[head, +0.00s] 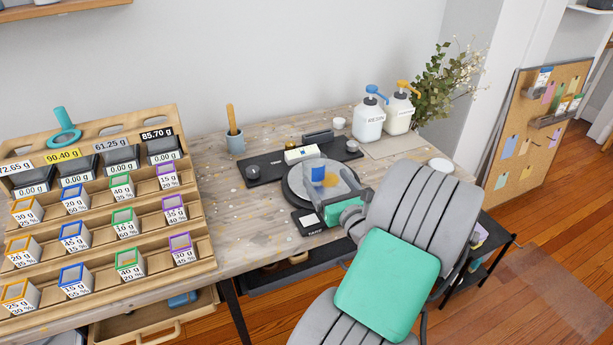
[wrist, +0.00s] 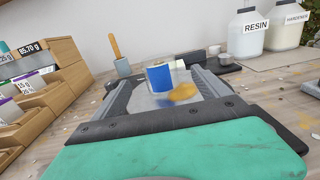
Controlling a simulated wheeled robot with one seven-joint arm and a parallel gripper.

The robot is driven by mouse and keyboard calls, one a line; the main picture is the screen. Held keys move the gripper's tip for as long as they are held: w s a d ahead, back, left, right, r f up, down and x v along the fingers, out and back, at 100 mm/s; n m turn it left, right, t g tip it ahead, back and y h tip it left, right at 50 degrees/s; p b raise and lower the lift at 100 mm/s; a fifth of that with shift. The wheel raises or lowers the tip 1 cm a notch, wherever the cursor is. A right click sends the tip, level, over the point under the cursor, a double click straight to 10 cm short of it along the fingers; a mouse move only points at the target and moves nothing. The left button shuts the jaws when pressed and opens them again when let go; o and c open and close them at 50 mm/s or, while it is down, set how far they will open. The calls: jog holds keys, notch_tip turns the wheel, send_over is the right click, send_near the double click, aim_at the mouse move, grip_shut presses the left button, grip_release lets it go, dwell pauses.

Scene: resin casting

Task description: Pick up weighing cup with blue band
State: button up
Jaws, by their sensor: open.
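The weighing cup with the blue band (head: 318,174) stands upright on a round grey plate (head: 293,192) on the workbench. In the wrist view the cup (wrist: 158,77) is a clear cup with a wide blue band, seen between my two fingers. My gripper (head: 340,190) is open, low over the plate at its right side. In the wrist view my gripper (wrist: 165,88) has one finger on each side of the cup, with gaps left. A yellow-orange round patch (wrist: 182,92) shows beside the cup's base. Contact with the cup cannot be seen.
A black tray (head: 262,170) lies behind the plate. Resin and hardener bottles (head: 369,121) stand at the back right. A wooden rack (head: 150,215) of several labelled boxes fills the left. A brush in a pot (head: 235,142) stands behind. The bench between rack and plate is clear.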

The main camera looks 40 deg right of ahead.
aim_at(310, 156)
jog(key=x, duration=1.1)
jog(key=shift+w+r, duration=0.1)
jog(key=shift+w, duration=0.25)
jog(key=c, duration=1.4)
jog(key=shift+c, duration=0.2)
